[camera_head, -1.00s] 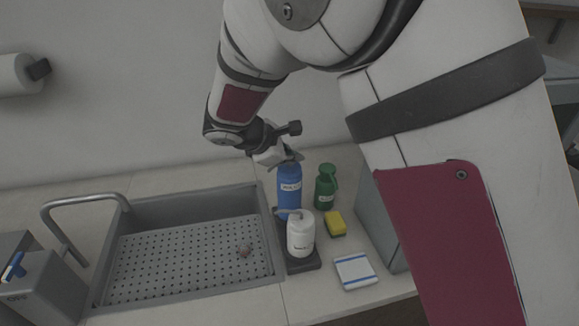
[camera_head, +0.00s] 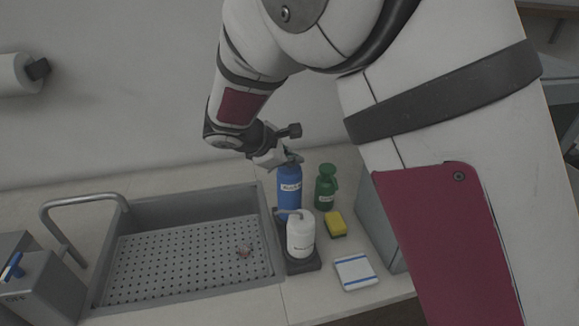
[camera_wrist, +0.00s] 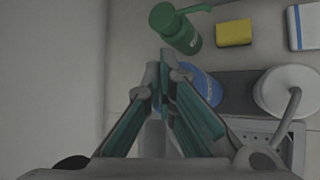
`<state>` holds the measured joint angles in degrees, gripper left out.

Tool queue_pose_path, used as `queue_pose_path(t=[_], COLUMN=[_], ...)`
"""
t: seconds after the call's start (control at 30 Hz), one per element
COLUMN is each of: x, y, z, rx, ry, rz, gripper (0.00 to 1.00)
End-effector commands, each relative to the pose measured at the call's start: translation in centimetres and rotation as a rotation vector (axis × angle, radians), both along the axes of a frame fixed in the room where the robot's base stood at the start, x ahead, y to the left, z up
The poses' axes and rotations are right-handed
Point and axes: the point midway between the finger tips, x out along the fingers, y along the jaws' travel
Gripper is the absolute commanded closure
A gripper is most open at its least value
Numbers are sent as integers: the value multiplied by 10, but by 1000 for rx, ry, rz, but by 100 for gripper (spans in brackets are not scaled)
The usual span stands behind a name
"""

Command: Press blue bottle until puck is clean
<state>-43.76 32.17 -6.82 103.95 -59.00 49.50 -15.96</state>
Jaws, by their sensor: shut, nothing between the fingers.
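The blue bottle (camera_head: 289,186) stands upright behind the white bottle, beside the right end of the sink. My gripper (camera_head: 288,160) is shut and empty, its fingertips at the top of the blue bottle. In the wrist view my gripper (camera_wrist: 166,62) has its fingers together, partly over the blue bottle (camera_wrist: 204,86); whether they touch its top is hard to tell.
The white bottle (camera_head: 300,238) stands on a dark base in front. A green bottle (camera_head: 326,188), yellow sponge (camera_head: 335,224) and white-blue pack (camera_head: 356,271) sit to the right. The sink (camera_head: 180,288) with a faucet (camera_head: 85,200) lies left. A grey box stands at right.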

Motion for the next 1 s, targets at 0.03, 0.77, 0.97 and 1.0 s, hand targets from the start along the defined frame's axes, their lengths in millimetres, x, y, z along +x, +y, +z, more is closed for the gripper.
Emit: queue_pose_path(t=[0.03,0.77,0.97,1.0], x=[0,-1,0,0], y=[0,0,0,0], z=[-1,6,15,15], rx=[-1,1,1,1], ry=[0,1,0,0], rz=[1,0,0,0], gripper=[100,100,100,100])
